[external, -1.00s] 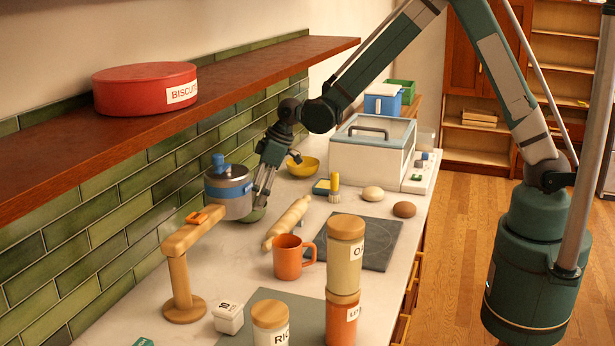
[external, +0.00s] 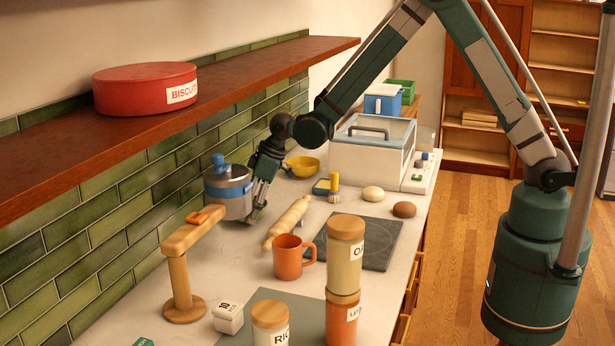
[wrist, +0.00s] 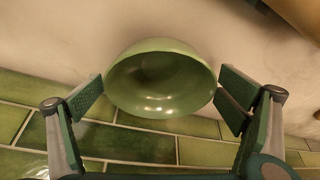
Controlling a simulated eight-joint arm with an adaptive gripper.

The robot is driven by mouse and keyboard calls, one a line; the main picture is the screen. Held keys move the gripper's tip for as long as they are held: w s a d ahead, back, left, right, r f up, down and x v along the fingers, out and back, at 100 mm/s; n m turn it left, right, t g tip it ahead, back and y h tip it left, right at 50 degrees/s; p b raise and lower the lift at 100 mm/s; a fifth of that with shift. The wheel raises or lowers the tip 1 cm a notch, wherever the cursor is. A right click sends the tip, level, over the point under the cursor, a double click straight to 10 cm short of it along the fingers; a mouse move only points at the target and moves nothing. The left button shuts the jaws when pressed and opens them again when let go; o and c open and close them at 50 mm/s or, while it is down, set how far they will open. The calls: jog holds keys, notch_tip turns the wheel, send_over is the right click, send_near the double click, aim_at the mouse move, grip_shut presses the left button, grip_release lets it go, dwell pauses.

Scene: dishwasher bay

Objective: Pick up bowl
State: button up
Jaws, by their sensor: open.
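A green bowl (wrist: 160,80) shows in the wrist view, on the pale counter near the green tiled wall. My gripper (wrist: 160,95) is open, with one finger pad on each side of the bowl's rim; whether either pad touches it I cannot tell. In the external view my gripper (external: 254,214) points down low over the counter beside the grey pot and largely hides the green bowl. A second bowl, yellow (external: 302,166), sits farther back on the counter.
The grey pot with a blue band (external: 228,192) is close left of my gripper. A wooden stand (external: 181,270), rolling pin (external: 287,223) and orange mug (external: 288,258) are nearer the camera. A shelf (external: 230,85) with a red biscuit tin (external: 145,88) overhangs the wall side.

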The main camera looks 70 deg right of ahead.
jog(key=shift+c, duration=0.2)
dwell(0.3)
jog(key=c, duration=1)
jog(key=shift+r, duration=0.2)
jog(key=shift+r, duration=4.85)
